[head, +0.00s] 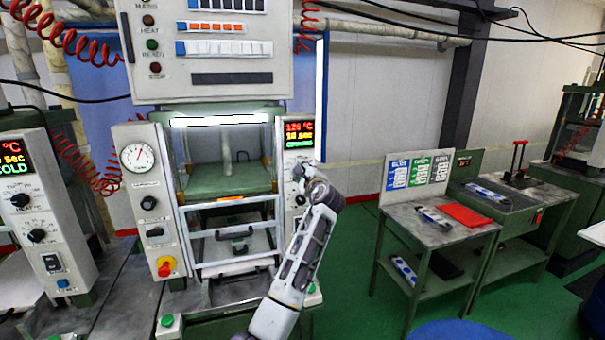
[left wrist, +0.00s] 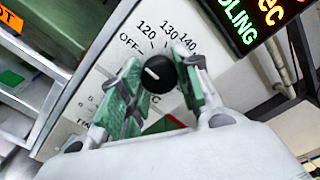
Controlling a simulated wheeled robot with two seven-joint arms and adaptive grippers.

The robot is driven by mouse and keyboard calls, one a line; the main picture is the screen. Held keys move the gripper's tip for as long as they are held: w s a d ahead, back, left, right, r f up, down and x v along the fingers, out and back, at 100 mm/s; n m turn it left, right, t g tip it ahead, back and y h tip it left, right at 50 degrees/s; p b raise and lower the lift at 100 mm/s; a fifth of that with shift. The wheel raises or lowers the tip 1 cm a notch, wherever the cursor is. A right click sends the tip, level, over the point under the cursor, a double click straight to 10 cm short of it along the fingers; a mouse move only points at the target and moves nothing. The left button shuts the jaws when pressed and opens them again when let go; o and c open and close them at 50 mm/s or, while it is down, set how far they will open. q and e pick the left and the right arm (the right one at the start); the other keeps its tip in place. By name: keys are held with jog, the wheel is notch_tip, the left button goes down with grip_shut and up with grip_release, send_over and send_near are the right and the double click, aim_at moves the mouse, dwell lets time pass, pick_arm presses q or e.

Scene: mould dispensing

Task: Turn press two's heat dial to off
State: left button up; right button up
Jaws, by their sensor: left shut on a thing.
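Press two (head: 225,150) stands in the middle of the head view, with a lit display (head: 299,133) on its right panel. My left gripper (head: 300,172) is at that panel just below the display and hides the heat dial there. In the left wrist view the black round heat dial (left wrist: 160,74) sits between the two green-padded fingers of my left gripper (left wrist: 163,80), which are shut on it. Labels OFF, 120, 130 and 140 run around its upper side. The dial's white mark is on its left side, on the OFF side of the scale. My right gripper is not in view.
A display (left wrist: 258,20) with green and orange text is close above the dial in the wrist view. Another press panel (head: 40,210) stands at far left. A grey side table (head: 440,232) with a red folder (head: 466,215) stands at right, with open green floor around it.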

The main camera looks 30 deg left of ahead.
pick_arm(q)
jog(key=o, duration=1)
jog(key=shift+o, duration=0.2)
jog(key=shift+s+d, duration=0.1)
jog(key=v, duration=1.1)
jog(key=shift+s+d, duration=0.2)
jog(key=shift+d, duration=0.15)
jog(key=shift+n, duration=0.3)
